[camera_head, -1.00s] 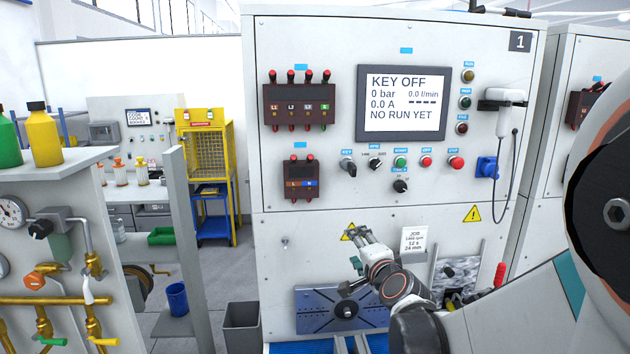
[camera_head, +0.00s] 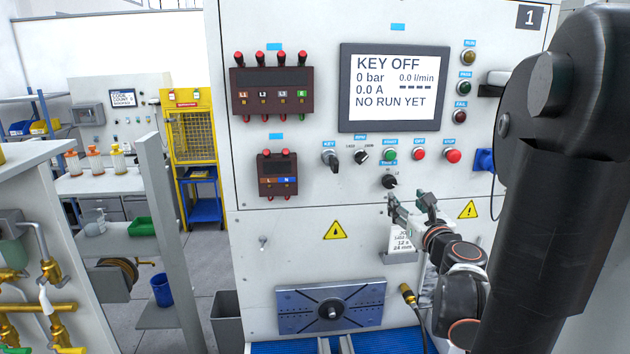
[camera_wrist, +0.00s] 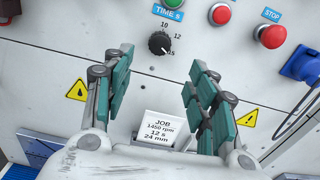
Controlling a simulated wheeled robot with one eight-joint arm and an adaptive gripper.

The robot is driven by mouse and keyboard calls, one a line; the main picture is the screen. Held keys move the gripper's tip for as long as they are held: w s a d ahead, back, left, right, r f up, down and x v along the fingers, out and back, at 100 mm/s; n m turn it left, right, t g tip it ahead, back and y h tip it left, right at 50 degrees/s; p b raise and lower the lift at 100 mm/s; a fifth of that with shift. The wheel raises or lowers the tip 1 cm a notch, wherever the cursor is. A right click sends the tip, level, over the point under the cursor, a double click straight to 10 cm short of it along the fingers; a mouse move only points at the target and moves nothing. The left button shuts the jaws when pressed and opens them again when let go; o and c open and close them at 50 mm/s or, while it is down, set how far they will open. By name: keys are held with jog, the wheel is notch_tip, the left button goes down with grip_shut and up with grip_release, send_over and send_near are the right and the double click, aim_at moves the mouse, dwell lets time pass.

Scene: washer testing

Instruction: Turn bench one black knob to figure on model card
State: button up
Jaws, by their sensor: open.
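The black knob (camera_head: 390,181) sits on bench one's white front panel, below the row of buttons. In the wrist view the knob (camera_wrist: 159,43) lies under a blue "TIME S" label, with 10, 12 and 15 around it; its mark seems to lie toward 15. The model card (camera_wrist: 157,132) reads JOB, 1450 rpm, 12 s, 24 mm; in the head view the card (camera_head: 401,238) is partly hidden by my gripper. My gripper (camera_head: 411,201) is open and empty, just below and right of the knob in the head view. In the wrist view its fingers (camera_wrist: 160,65) stand either side below the knob, apart from it.
The screen (camera_head: 394,88) reads KEY OFF and NO RUN YET. A key switch (camera_head: 330,157), another black selector (camera_head: 362,156), a green button (camera_head: 390,154) and red buttons (camera_head: 453,156) sit close above the knob. A blue socket (camera_wrist: 300,67) is at right.

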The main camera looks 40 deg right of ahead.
aim_at(391, 184)
jog(key=x, duration=1.2)
jog(key=shift+a, duration=0.1)
jog(key=shift+c, duration=0.6)
jog(key=c, duration=1)
